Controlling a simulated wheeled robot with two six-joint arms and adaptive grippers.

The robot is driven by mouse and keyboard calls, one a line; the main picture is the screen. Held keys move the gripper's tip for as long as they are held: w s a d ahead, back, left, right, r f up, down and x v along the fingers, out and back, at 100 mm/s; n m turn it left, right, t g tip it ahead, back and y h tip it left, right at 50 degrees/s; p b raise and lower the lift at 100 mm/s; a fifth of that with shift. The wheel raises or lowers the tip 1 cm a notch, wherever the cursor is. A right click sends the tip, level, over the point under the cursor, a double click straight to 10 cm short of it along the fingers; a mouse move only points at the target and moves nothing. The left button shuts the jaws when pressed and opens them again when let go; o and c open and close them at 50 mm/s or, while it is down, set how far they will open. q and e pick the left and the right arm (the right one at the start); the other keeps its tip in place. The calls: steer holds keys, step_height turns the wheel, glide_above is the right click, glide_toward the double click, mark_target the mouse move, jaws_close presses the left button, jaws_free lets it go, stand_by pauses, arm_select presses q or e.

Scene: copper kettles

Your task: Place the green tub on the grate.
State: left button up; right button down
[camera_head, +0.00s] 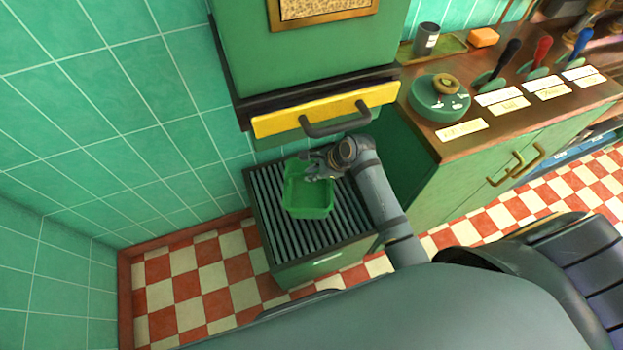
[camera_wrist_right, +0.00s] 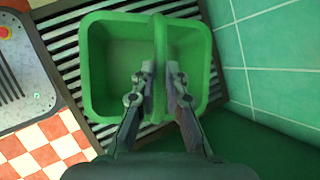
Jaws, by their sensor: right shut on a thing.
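The green tub (camera_head: 308,199) is at the grate (camera_head: 337,231), above or on its slats; I cannot tell whether its base touches them. The tub is upright and looks empty inside. My right gripper (camera_head: 312,165) reaches over the tub from the right. In the right wrist view the tub (camera_wrist_right: 120,60) fills the middle, with the grate's slats (camera_wrist_right: 62,45) around it. There the right gripper (camera_wrist_right: 162,75) is shut on the tub's handle (camera_wrist_right: 160,40), a green bar across its top. My left gripper is not in view.
A green cabinet with a yellow front panel (camera_head: 330,108) and a dark handle (camera_head: 335,119) stands just behind the grate. A green counter (camera_head: 480,150) with levers and labels is at the right. A tiled wall (camera_head: 110,110) lies left; checkered floor (camera_head: 205,283) is clear.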

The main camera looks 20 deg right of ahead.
steer(key=shift+w+f, duration=0.2)
steer(key=shift+f, duration=0.05)
step_height(320, 180, down, 3)
steer(key=shift+f+b, duration=0.1)
steer(key=shift+b, duration=0.45)
steer(key=c, duration=1.4)
jaws_free()
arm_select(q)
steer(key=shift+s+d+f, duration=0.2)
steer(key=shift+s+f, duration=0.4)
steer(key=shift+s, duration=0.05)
arm_select(e)
steer(key=shift+s+r, duration=0.1)
steer(key=shift+r, duration=0.2)
arm_select(q)
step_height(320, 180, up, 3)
steer(key=p, duration=0.3)
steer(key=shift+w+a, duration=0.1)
arm_select(e)
steer(key=v, duration=1.1)
steer(key=shift+d+r, duration=0.1)
steer(key=shift+r, duration=0.2)
